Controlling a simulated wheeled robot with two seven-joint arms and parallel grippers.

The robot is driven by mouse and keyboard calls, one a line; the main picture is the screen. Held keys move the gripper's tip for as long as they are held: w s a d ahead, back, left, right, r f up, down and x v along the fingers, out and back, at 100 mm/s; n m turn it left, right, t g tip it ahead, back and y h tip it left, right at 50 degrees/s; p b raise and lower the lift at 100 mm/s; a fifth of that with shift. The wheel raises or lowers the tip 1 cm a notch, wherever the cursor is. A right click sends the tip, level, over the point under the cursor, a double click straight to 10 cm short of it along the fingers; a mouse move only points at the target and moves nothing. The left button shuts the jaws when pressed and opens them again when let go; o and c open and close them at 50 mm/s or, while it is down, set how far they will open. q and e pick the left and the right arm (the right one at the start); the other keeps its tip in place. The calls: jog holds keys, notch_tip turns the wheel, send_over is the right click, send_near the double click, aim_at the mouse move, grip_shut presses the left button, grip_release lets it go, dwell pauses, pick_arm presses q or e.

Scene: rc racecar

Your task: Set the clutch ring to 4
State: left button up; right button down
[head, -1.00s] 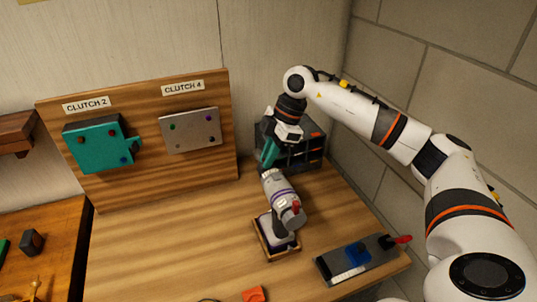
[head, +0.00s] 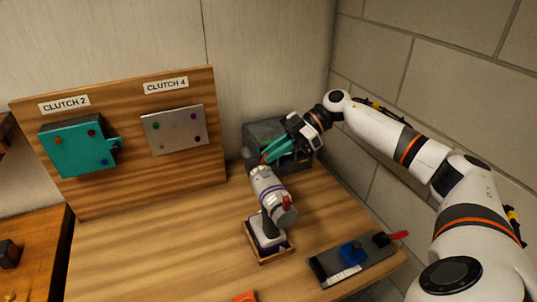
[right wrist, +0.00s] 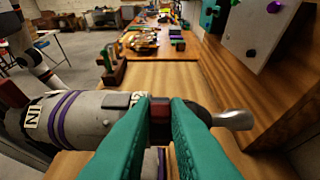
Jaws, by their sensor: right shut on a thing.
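The drill (head: 264,184), grey with purple stripes, stands upright on its handle in a small wooden tray (head: 270,259). In the right wrist view its striped body (right wrist: 75,118) lies at left and a silver tip (right wrist: 232,120) points right. My right gripper (head: 264,159), with teal fingers, is shut on the clutch ring (right wrist: 160,106) at the drill's front. The ring shows only as a dark red part between the fingers. Its number cannot be read. My left gripper is not in view.
A wooden board carries a teal block (head: 78,150) under a CLUTCH 2 label and a grey plate (head: 173,130) under a CLUTCH 4 label. A dark bin rack (head: 262,134) stands behind the drill. The table left of the drill is clear.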

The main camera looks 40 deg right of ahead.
jog(key=shift+s+d+f+t+y+b, duration=0.1)
jog(key=shift+d+f+t+y+b, duration=0.3)
jog(key=shift+y, duration=0.6)
jog(key=shift+f, duration=0.1)
jog(key=c, duration=1.4)
grip_release()
jog(key=shift+s, duration=0.1)
jog(key=b+v, duration=0.3)
jog(key=v, duration=0.9)
jog(key=shift+d+f, duration=0.1)
